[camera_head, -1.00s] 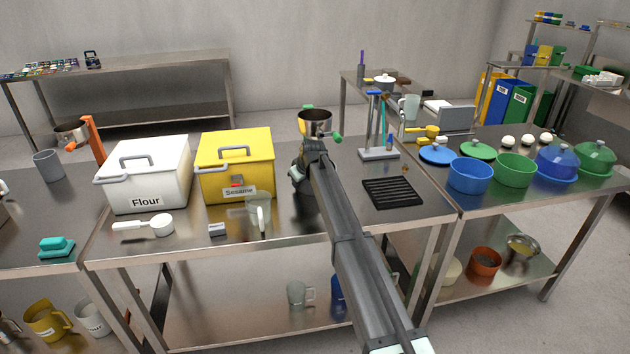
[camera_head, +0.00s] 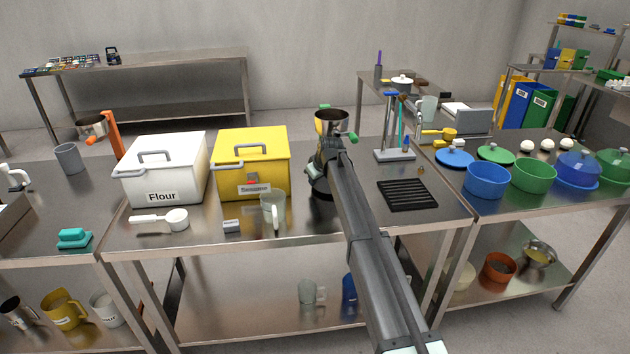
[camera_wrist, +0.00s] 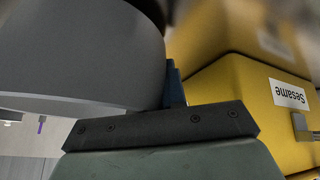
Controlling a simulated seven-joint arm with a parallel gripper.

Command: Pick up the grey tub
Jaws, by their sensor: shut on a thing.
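The grey tub (camera_wrist: 75,55) fills the upper left of the wrist view as a smooth, rounded grey wall with a paler band along its edge. It lies right against my gripper (camera_wrist: 172,92), whose dark mount crosses the lower middle of that view. My gripper is shut on it, but the grip itself is mostly hidden. In the head view my gripper (camera_head: 325,160) is over the middle table, just right of the yellow Sesame box (camera_head: 240,178). My arm hides much there, and I cannot clearly make out the tub's wall.
The white Flour box (camera_head: 160,185), a clear jug (camera_head: 273,210) and a white scoop (camera_head: 175,220) stand left. A black rack (camera_head: 407,195) lies right. A grey container (camera_head: 68,158) stands on the left table.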

